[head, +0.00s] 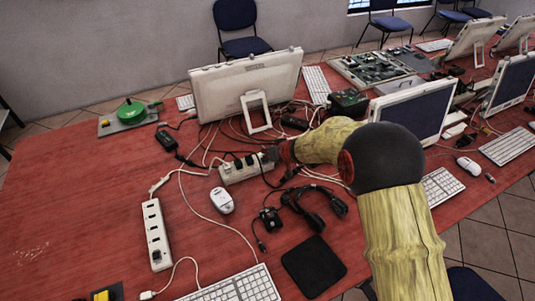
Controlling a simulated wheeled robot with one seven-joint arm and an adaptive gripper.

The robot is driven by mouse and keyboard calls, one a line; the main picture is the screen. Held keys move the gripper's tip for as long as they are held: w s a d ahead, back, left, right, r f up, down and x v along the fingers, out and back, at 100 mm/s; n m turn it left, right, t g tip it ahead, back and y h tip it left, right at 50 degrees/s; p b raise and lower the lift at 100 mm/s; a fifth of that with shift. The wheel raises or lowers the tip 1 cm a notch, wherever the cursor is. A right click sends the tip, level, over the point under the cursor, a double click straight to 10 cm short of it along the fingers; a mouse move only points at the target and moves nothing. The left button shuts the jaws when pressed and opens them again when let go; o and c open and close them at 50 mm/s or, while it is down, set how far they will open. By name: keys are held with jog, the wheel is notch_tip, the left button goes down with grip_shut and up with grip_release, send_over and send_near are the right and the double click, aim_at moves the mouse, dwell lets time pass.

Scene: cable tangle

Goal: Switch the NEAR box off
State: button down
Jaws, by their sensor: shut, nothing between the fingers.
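Two white power strips lie on the red table. The nearer strip (156,235) lies at left, lengthwise toward me, with a row of dark sockets, no plugs visible and a small switch-like part near its front end. The farther strip (234,173) lies near the middle, with several dark plugs in it. I cannot read any label or switch position. My gripper (271,156) is at the right end of the farther strip, shut and empty. It looks close to the plugs, but I cannot tell whether it touches. My arm hides the table behind it.
A white mouse (222,200), a headset (315,205), a black mat (313,266) and a keyboard (235,287) lie in front. A monitor (245,85) stands behind among tangled cables. A green round device (130,112) sits far left. The table's left side is mostly clear.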

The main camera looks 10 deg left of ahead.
jog(key=shift+s+a+f+h+b, duration=0.15)
jog(key=shift+a+f+h+b, duration=0.15)
jog(key=shift+b, duration=0.35)
jog(key=shift+s+n+t, duration=0.1)
jog(key=shift+n+t, duration=0.2)
jog(key=shift+d, duration=0.1)
jog(key=shift+s+a+f, duration=0.1)
jog(key=shift+a, duration=0.1)
jog(key=shift+s+a, duration=0.35)
jog(key=shift+a, duration=0.1)
jog(key=shift+r, duration=0.3)
